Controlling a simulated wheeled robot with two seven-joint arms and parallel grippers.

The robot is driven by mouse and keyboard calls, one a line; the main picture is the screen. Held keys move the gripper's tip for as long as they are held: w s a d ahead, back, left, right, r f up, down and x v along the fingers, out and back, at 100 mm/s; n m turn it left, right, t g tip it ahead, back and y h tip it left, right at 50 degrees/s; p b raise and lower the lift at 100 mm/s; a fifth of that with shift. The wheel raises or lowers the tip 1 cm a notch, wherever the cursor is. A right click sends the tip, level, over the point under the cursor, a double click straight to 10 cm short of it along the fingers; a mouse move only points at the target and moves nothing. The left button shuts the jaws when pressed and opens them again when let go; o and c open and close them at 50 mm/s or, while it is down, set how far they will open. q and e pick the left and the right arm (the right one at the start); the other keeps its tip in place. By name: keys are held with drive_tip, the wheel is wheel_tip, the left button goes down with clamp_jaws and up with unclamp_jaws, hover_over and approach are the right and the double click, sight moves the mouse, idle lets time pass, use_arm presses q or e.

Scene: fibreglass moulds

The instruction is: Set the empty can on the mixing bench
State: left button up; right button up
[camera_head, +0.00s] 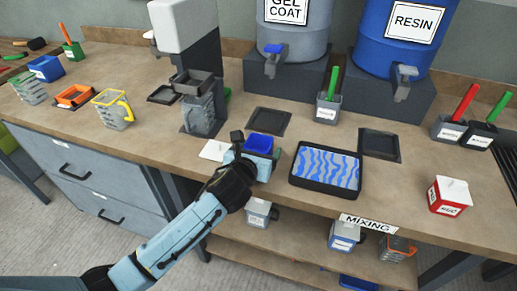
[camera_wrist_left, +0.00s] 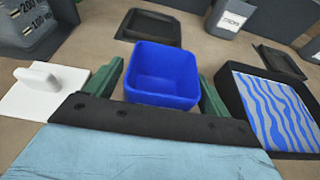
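A square blue can (camera_head: 258,144) with an open top is near the front edge of the bench, left of the mixing tray. In the left wrist view the can (camera_wrist_left: 162,76) shows a bare blue inside and looks empty. My left gripper (camera_head: 257,147) has one finger on each side of it and appears shut on it; in the left wrist view its green fingers (camera_wrist_left: 162,88) lie close along the can's sides. I cannot tell whether the can's base touches the bench (camera_head: 320,118). My right gripper is not in view.
A white lid (camera_head: 214,150) lies just left of the can. A black tray with blue wavy stripes (camera_head: 325,168) is close on the right, above the MIXING sign (camera_head: 367,223). A red can (camera_head: 449,195) stands farther right. Flat dark pads (camera_head: 270,121) lie behind.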

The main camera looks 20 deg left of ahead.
use_arm(q)
drive_tip(key=shift+r, duration=0.2)
drive_tip(key=p+v, duration=0.2)
drive_tip(key=v, duration=1)
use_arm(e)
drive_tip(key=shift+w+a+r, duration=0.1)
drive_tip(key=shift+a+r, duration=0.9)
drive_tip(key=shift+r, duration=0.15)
use_arm(q)
drive_tip(key=shift+f, duration=0.1)
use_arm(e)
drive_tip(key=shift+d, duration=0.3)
